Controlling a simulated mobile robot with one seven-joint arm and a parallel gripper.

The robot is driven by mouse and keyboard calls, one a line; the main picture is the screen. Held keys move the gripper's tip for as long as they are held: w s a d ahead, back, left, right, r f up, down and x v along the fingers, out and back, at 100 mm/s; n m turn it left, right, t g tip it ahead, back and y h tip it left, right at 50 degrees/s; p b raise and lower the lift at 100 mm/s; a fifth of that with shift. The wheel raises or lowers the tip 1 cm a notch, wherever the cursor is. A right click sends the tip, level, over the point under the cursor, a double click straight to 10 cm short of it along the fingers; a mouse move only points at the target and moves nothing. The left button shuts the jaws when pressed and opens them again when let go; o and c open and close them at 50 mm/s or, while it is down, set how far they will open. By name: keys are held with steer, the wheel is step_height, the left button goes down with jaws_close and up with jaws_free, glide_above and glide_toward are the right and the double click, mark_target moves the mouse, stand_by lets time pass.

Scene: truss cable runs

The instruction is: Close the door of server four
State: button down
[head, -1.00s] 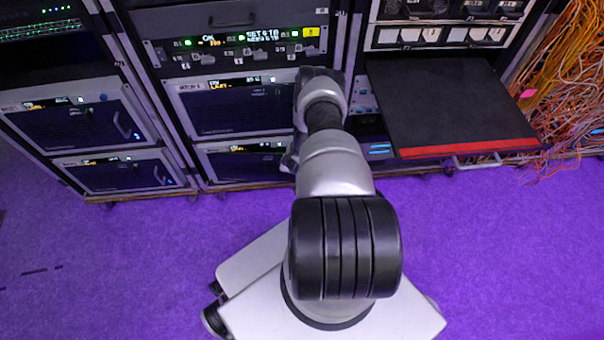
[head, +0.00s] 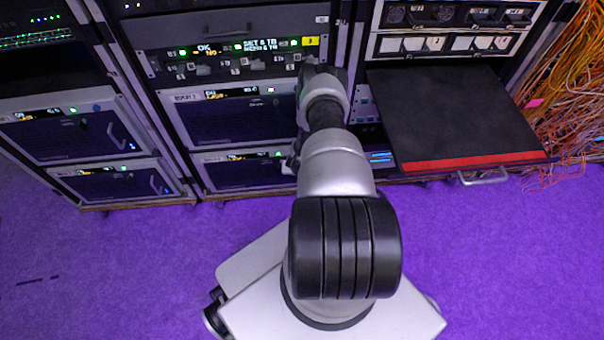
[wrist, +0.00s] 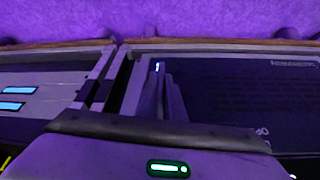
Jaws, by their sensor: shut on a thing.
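The lower server of the middle rack (head: 240,172) has a dark front door in a light frame. Its label is too small to read, so I cannot tell its number. Its dark front also fills the right of the wrist view (wrist: 240,95), seen upside down. My gripper (wrist: 166,88) is at the handle-side edge of this door, its fingers together and shut on what looks like the door's handle. The handle itself is mostly hidden by the fingers. The door looks near flush with its frame; I cannot tell whether a small gap is left.
Above is another server (head: 230,115). A dark shelf with a red front strip (head: 475,161) sticks out of the right rack, beside my arm. Loose orange cables (head: 565,110) hang at the far right. The purple floor (head: 100,265) is clear in front of the left rack.

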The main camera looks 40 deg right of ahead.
steer(key=shift+w+d+r, duration=0.15)
steer(key=shift+w+d, duration=0.2)
steer(key=c, duration=1.9)
jaws_free()
steer(key=shift+o, duration=0.2)
steer(key=shift+a, duration=0.1)
steer(key=shift+s+a, duration=0.1)
steer(key=p+v, duration=0.5)
steer(key=v, duration=1.2)
steer(key=shift+s+p, duration=0.2)
steer(key=shift+p, duration=0.15)
steer(key=shift+a, duration=0.1)
